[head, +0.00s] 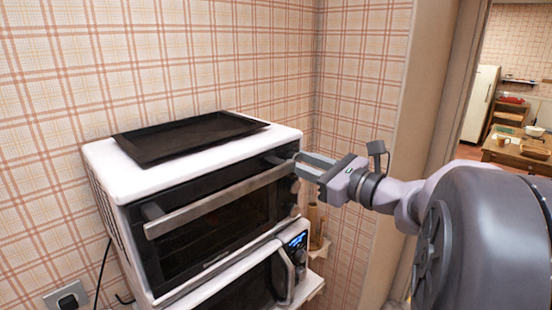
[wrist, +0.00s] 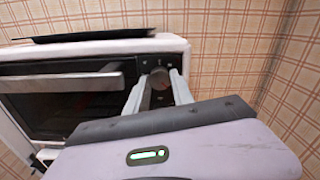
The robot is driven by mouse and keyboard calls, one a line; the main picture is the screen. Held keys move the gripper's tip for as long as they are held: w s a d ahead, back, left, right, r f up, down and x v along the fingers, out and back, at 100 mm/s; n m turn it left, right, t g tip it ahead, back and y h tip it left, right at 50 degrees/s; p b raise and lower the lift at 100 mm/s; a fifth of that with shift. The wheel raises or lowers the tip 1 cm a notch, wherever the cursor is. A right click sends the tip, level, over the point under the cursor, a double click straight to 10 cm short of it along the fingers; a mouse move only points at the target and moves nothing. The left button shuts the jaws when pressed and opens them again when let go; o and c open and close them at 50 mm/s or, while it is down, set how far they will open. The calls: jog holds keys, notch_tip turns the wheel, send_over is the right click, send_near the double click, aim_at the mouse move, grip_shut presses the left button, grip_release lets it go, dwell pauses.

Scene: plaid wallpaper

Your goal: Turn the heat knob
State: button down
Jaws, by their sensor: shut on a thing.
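A white and black countertop oven (head: 110,178) stands against the plaid wall, with its control knobs in a column at the right of its door. My gripper (head: 300,166) reaches in from the right to the top of this column. In the wrist view its two fingers (wrist: 160,84) are closed around a round knob (wrist: 159,77), one on each side. The fingers hide this top knob in the head view. A lower knob (head: 294,186) shows beneath them. The labels are too small to read, so I cannot tell which knob is the heat knob.
A metal door handle (head: 215,202) sticks out just left of my gripper. A black tray (head: 190,138) lies on the oven. A microwave with a lit display (head: 298,240) is below. The wall corner is close at the right, beside a doorway.

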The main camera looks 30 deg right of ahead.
dwell(0.4)
jog(key=c, duration=1.4)
grip_release()
jog(key=shift+o, duration=0.2)
jog(key=shift+s, duration=0.15)
jog(key=v, duration=1.7)
jog(key=shift+s+d, duration=0.1)
